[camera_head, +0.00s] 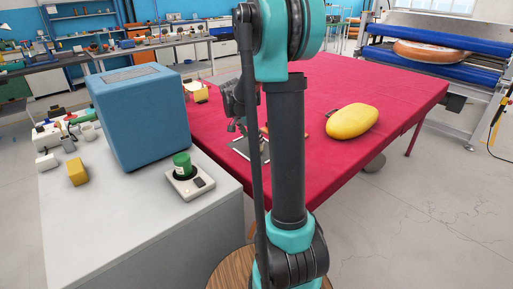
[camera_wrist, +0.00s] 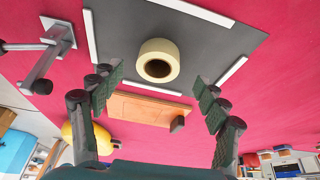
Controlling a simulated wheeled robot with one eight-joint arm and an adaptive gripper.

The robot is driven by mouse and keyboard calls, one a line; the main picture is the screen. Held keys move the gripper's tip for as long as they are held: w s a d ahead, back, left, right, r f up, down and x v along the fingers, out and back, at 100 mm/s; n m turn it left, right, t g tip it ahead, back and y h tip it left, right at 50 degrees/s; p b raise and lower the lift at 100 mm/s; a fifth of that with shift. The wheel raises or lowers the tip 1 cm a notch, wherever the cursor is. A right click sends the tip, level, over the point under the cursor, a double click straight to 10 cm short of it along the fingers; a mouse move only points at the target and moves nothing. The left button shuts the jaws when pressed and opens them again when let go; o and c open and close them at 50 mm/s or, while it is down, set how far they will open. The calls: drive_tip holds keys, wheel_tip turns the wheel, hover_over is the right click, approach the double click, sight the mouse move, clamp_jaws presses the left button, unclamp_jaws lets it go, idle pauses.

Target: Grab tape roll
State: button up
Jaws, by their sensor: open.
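The tape roll (camera_wrist: 158,60) is cream-coloured with a dark centre hole. In the wrist view it lies on a dark grey mat (camera_wrist: 205,45) edged with white strips. My gripper (camera_wrist: 157,80) is open, its two green-padded fingers spread to the left and right, with the roll beyond the tips and between them in the picture. Nothing is held. In the head view my gripper (camera_head: 238,124) is over the red table (camera_head: 400,85), partly covered by my arm. The roll cannot be made out there.
A wooden piece (camera_wrist: 148,110) with a dark block lies beside the mat. A metal holder (camera_wrist: 46,58) stands to the left in the wrist view. A yellow oval object (camera_head: 352,121) lies on the red table. A blue box (camera_head: 140,115) stands on the grey bench at left.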

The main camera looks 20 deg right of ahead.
sight(256, 144)
drive_tip(key=shift+x, duration=1.95)
drive_tip(key=shift+s, duration=0.1)
drive_tip(key=shift+c, duration=0.4)
drive_tip(key=c, duration=1.2)
drive_tip(key=shift+o, duration=0.2)
